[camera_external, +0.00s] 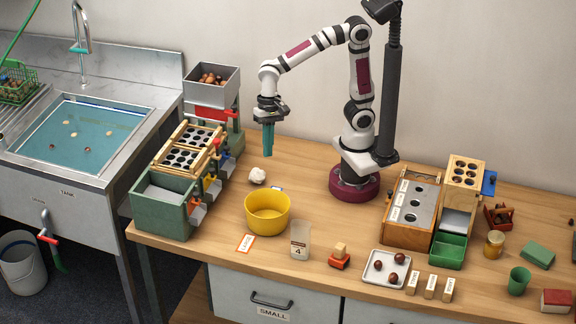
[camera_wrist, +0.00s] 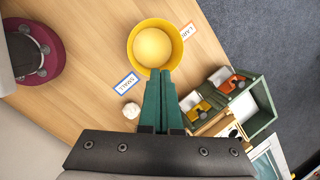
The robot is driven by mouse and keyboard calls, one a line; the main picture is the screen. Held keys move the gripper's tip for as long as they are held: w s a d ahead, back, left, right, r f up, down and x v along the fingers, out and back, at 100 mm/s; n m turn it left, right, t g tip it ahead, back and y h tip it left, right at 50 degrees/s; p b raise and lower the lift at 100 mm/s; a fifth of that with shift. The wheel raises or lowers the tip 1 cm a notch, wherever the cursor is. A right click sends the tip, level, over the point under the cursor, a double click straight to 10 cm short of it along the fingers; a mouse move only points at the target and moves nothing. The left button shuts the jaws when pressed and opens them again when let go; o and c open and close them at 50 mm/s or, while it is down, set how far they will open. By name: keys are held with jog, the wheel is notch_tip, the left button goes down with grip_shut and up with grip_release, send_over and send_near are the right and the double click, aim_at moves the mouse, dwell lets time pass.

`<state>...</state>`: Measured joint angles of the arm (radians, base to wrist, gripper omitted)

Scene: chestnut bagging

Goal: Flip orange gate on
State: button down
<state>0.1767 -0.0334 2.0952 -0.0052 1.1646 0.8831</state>
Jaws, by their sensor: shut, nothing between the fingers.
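The orange gate (camera_wrist: 226,84) is at the front end of the green sorting machine in the wrist view. It also shows small on the machine's right side in the external view (camera_external: 193,207), where its exact position is hard to tell. A yellow gate (camera_wrist: 201,109) is beside it. My gripper (camera_external: 268,154) points down with its teal fingers together and empty. It hangs above the table, right of the machine and apart from the orange gate. The fingers also show in the wrist view (camera_wrist: 158,73).
A yellow bowl (camera_external: 267,216) and a white lump (camera_external: 257,175) stand right of the machine. A clear cup (camera_external: 300,240) is in front of the bowl. A hopper of chestnuts (camera_external: 212,88) rises behind. A wooden box (camera_external: 411,208) stands at right.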

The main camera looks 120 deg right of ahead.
aim_at(195, 202)
jog(key=w+d+f+m+t, duration=0.1)
jog(key=w+d+f+m, duration=0.1)
jog(key=w+d+m, duration=0.2)
jog(key=w+d+f+m+t, duration=0.1)
jog(key=w+d+f+m, duration=0.1)
jog(key=w+d+m, duration=0.2)
jog(key=w+m, duration=0.3)
jog(key=w, duration=0.3)
jog(key=shift+w+f, duration=0.3)
jog(key=shift+w, duration=0.05)
jog(key=w+a+f, duration=0.1)
jog(key=f, duration=0.1)
jog(key=w+a+f, duration=0.1)
jog(key=w+f, duration=0.1)
jog(key=w+a+f, duration=0.2)
jog(key=shift+w+f, duration=0.25)
